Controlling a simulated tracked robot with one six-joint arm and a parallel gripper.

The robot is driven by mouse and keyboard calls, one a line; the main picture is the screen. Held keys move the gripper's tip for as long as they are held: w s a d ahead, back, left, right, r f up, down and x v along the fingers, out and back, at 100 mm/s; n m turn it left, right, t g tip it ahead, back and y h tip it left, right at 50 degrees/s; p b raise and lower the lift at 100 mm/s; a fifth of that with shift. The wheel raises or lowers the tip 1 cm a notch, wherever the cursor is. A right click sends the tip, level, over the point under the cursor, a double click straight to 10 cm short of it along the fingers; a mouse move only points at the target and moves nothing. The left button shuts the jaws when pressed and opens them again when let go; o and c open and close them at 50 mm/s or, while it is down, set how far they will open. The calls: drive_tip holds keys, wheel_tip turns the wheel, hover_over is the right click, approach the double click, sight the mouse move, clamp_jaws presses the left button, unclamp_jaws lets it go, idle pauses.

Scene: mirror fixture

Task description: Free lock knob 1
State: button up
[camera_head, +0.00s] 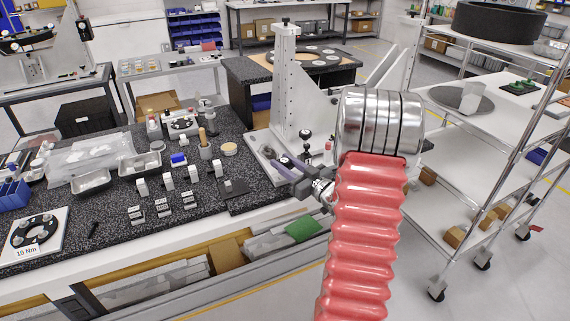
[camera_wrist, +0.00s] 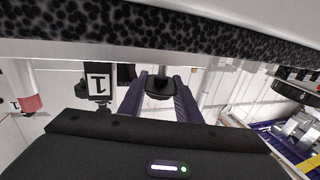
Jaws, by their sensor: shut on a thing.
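A dark round lock knob (camera_wrist: 159,86) sits between the two fingers of my gripper (camera_wrist: 158,82) in the wrist view. The fingers are shut on it from both sides. A white tag with an upside-down black 1 (camera_wrist: 98,80) stands left of the knob. In the head view, my gripper (camera_head: 283,172) reaches to the base of the white upright mirror fixture (camera_head: 285,85). The knob it holds is hidden or too small to tell there.
The dark speckled table (camera_head: 110,215) carries small blocks, trays (camera_head: 90,181) and a round flange plate (camera_head: 33,230). A wheeled shelf rack (camera_head: 470,150) stands on the right. In the wrist view, a speckled edge (camera_wrist: 150,40) crosses close above the fingers.

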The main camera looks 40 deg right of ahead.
drive_tip(key=shift+n+g+y, duration=0.3)
drive_tip(key=shift+n+y, duration=1.1)
drive_tip(key=shift+y, duration=0.8)
drive_tip(key=shift+n+y, duration=0.3)
drive_tip(key=shift+y, duration=0.1)
drive_tip(key=o, duration=1.1)
drive_tip(key=shift+c, duration=0.2)
drive_tip(key=shift+m+h, duration=0.4)
drive_tip(key=shift+h, duration=0.2)
drive_tip(key=shift+a+m+h, duration=0.1)
drive_tip(key=shift+m+h, duration=1.8)
drive_tip(key=shift+h, duration=1)
drive_tip(key=shift+m+h, duration=0.6)
drive_tip(key=shift+h, duration=0.4)
drive_tip(key=shift+m+g+h, duration=0.8)
drive_tip(key=shift+m+h, duration=0.9)
drive_tip(key=shift+h, duration=0.8)
